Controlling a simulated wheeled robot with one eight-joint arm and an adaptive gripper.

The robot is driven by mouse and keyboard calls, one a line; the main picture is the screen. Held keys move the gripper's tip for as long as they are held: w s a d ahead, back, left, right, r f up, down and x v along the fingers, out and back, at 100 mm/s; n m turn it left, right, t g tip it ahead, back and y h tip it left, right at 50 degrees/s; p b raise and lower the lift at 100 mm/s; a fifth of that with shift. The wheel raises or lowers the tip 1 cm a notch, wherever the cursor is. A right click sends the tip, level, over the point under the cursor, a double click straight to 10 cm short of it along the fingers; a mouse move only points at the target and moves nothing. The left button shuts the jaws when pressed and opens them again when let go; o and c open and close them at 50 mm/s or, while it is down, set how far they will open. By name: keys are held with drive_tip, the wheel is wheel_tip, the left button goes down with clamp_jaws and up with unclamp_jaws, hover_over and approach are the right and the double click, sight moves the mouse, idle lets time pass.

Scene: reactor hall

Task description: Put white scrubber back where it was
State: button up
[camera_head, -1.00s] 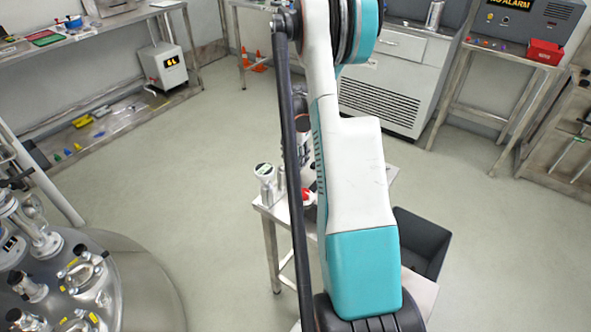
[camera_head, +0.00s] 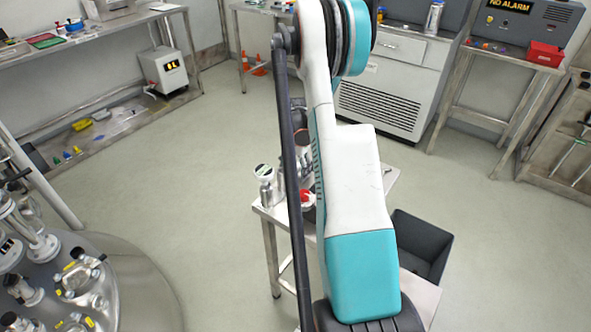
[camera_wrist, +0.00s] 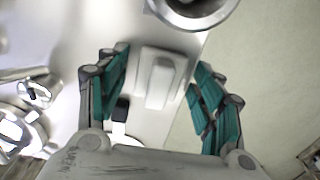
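The white scrubber (camera_wrist: 160,78), a white block with a raised grip along its middle, lies on a pale metal tabletop (camera_wrist: 75,30) in the wrist view. My gripper (camera_wrist: 162,60) is open, with its teal fingers on either side of the scrubber. A small gap shows between each finger and the scrubber. In the head view my arm hides the gripper, and I cannot make out the scrubber there.
A round metal vessel (camera_wrist: 190,8) stands just beyond the scrubber. A gauge-topped metal device (camera_head: 265,182) stands on the small table, left of my arm. A dark open bin (camera_head: 421,245) is right of the table. Floor left of the table is clear.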

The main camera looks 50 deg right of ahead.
sight(295, 168)
wheel_tip(295, 168, up, 12)
drive_tip(key=p, duration=0.4)
drive_tip(key=shift+r+p, duration=0.15)
drive_tip(key=shift+p, duration=0.2)
